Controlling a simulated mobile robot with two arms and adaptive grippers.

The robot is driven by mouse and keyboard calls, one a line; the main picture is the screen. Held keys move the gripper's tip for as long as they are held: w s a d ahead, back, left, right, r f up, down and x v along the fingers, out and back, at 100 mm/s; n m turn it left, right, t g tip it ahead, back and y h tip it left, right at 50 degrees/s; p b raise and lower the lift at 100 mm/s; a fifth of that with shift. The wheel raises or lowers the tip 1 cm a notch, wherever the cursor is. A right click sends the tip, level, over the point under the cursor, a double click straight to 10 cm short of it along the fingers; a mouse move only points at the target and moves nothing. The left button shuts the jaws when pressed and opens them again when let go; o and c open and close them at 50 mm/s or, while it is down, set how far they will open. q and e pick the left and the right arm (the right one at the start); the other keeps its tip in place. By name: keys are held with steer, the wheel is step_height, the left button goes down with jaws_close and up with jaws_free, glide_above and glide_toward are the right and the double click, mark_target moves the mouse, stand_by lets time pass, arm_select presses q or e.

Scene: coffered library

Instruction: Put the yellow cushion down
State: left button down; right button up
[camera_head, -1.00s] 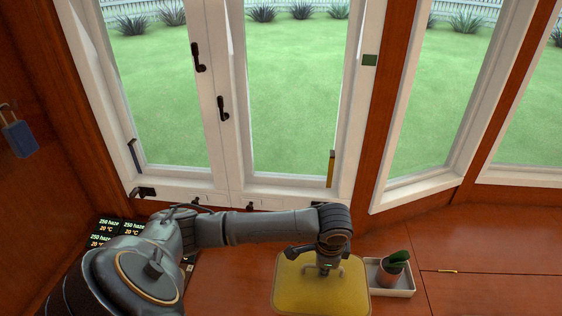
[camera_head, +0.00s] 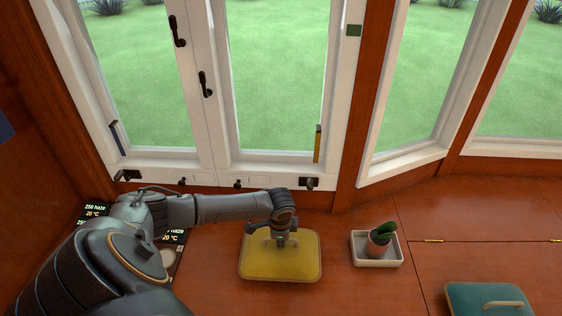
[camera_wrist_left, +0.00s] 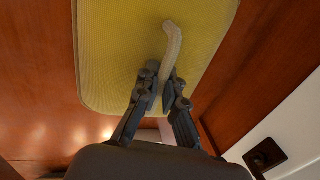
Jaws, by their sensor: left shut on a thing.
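The yellow cushion (camera_head: 262,264) is a flat rounded square with a pale loop handle, which shows in the left wrist view (camera_wrist_left: 172,45). My left gripper (camera_head: 280,241) points down over the cushion's middle. In the left wrist view its fingers (camera_wrist_left: 167,95) are shut on the handle. The cushion is level over the brown wooden seat top (camera_head: 345,295), left of the plant tray. I cannot tell whether its underside touches the wood. My right gripper is out of view.
A white tray (camera_head: 362,260) with a potted cactus (camera_head: 380,240) stands right of the cushion, with a gap between. A teal cushion (camera_head: 480,300) with a handle lies at the lower right. A panel with lit displays (camera_head: 172,238) is at the left. Windows stand behind.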

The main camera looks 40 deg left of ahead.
mark_target(281, 252)
arm_select(q)
steer(key=shift+f, duration=0.1)
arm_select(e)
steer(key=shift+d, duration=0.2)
arm_select(q)
steer(key=c, duration=1.5)
jaws_free()
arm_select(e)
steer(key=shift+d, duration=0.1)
arm_select(q)
steer(key=r, duration=0.4)
steer(key=s+d+r+p, duration=0.1)
steer(key=r, duration=0.7)
steer(key=shift+s+d, duration=0.25)
steer(key=shift+s, duration=0.15)
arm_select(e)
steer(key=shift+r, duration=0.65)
